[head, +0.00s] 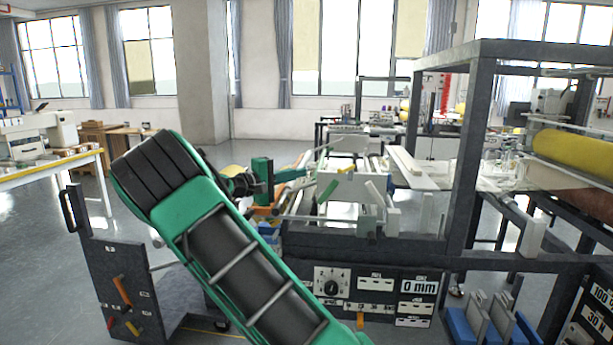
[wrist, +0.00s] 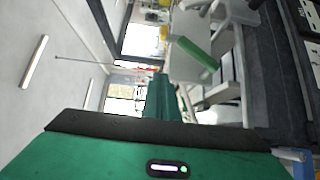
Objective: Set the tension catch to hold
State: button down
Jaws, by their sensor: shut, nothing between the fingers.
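My green gripper (head: 303,173) is shut and empty at the left side of the laminating machine in the head view. In the wrist view its fingers (wrist: 160,80) are together and point away from the camera. A lever with a green grip (head: 329,189) stands tilted just right of my fingertips in the head view. The green grip (wrist: 198,53) also shows in the wrist view, to the right of the fingers and apart from them. I cannot tell from any label whether this lever is the tension catch. My arm hides part of the machine's left side.
The machine's dark front panel (head: 350,310) carries a dial (head: 331,287) and a "0 mm" label. A dark stand (head: 118,262) with orange and yellow levers is at left. A dark frame post (head: 473,160) rises at right. A blue rack (head: 490,325) sits at lower right.

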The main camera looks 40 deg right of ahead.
jog(key=d, duration=0.6)
jog(key=s+d, duration=0.1)
jog(key=d, duration=0.2)
jog(key=shift+s+d, duration=0.15)
jog(key=shift+s, duration=1)
jog(key=shift+s+d, duration=0.1)
jog(key=shift+s, duration=0.55)
jog(key=shift+s+t, duration=0.1)
jog(key=shift+t, duration=0.2)
